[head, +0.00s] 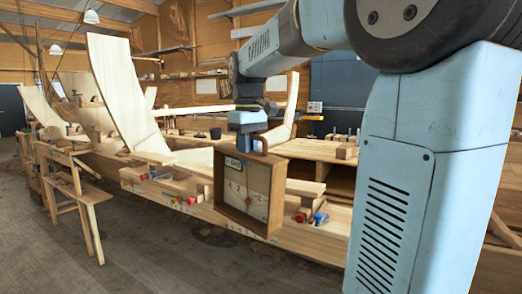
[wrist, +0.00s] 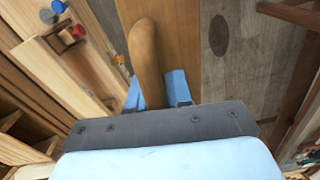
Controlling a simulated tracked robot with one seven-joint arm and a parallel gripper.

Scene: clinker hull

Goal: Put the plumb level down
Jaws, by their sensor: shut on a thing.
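The plumb level (head: 233,208) is a shallow wooden box with a pale face, a dark label and red marks. It hangs upright, slightly turned, in front of the low plank bench in the head view. My gripper (head: 250,143) is above it, its blue fingers shut on its brown handle. In the wrist view the rounded handle (wrist: 147,55) sits at my blue fingertips (wrist: 157,92), with the box's orange-brown top (wrist: 178,25) below. The level hides part of the bench; I cannot tell whether its bottom edge touches anything.
The plank bench (head: 323,238) carries loose boards, wood blocks and red and blue clamps (head: 319,218) close to the level's right. A wooden sawhorse (head: 80,195) stands at left. A tall curved plank (head: 120,90) rises behind. The grey floor (head: 150,262) in front looks clear.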

